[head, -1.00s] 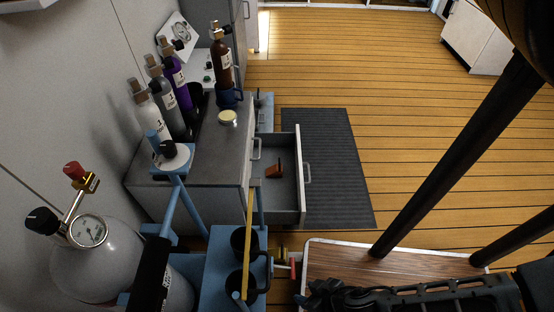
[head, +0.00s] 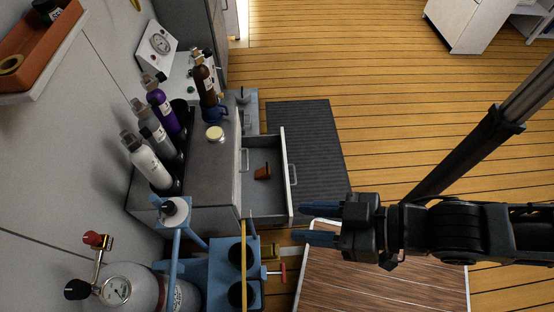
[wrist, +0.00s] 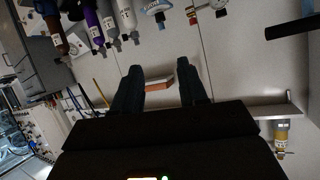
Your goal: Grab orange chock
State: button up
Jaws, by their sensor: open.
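The orange chock (head: 262,173) is a small orange-brown piece lying inside the open drawer (head: 266,203) of the grey cabinet in the head view. In the wrist view the open fingers of my gripper (wrist: 160,80) point toward the wall.
Several bottles (head: 152,165) stand on the cabinet top (head: 212,160). A blue stand (head: 212,270) and a gas cylinder (head: 150,290) are at the front left. A wood-topped table (head: 350,285) lies below my arm. A dark mat (head: 305,150) covers floor beyond the drawer.

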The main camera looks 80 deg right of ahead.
aim_at(264, 172)
jog(key=l+z, duration=0.3)
jog(key=z, duration=0.15)
jog(key=k+l+z, duration=0.1)
jog(key=l+z, duration=0.35)
jog(key=j, duration=0.1)
